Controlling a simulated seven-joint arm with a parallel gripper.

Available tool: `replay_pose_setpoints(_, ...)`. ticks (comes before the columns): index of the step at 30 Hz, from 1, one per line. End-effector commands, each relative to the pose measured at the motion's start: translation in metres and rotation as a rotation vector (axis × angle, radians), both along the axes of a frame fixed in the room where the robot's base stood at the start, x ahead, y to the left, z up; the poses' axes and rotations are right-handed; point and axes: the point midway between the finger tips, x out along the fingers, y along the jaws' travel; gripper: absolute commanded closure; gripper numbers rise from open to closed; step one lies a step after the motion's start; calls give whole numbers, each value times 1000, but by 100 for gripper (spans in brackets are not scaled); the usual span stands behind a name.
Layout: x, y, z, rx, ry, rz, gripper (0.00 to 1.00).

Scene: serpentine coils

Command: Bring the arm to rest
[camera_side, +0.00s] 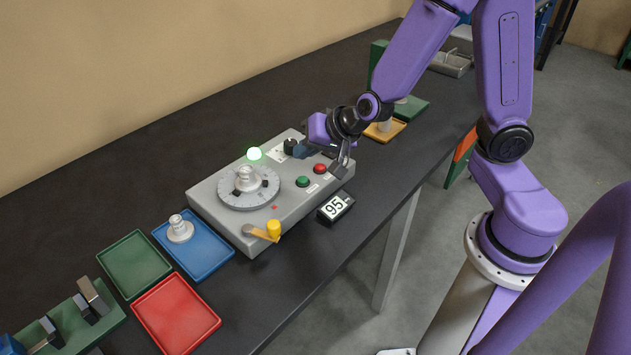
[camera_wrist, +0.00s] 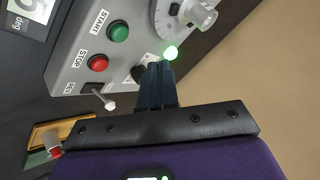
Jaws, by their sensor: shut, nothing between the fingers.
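My gripper (camera_side: 299,151) is at the far side of the grey control box (camera_side: 220,204), its fingers together with nothing between them. In the wrist view the gripper (camera_wrist: 156,68) shows its dark fingers side by side, their tips by a black knob (camera_wrist: 139,73) on the box. I cannot tell whether they touch it. The knob also shows in the side view (camera_side: 290,146). My arm reaches over the table from the right, bent at the elbow.
The box carries a dial (camera_side: 236,198) with a metal piece on it, a lit green lamp (camera_side: 254,154), green and red buttons, a toggle and a yellow-ended crank (camera_side: 272,231). A display (camera_side: 335,207) reads 95. Blue (camera_side: 208,256), green and red trays lie at the left.

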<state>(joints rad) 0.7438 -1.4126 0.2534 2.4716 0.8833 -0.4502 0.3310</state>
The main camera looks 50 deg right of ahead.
Motion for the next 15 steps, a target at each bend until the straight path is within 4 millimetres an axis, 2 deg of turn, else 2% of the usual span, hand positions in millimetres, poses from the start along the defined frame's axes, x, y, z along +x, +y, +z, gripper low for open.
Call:
replay_pose_setpoints(2, -15, 18, 5, 3, 30, 113, 100)
replay_pose_setpoints(5, -48, 46, 11, -14, 91, 333, 100)
replay_pose_setpoints(9, -108, 69, 21, -90, 180, 684, 100)
replay_pose_setpoints(12, -152, 70, 27, -179, 235, 923, 100)
replay_pose_setpoints(15, -190, 58, 33, -295, 285, 1143, 100)
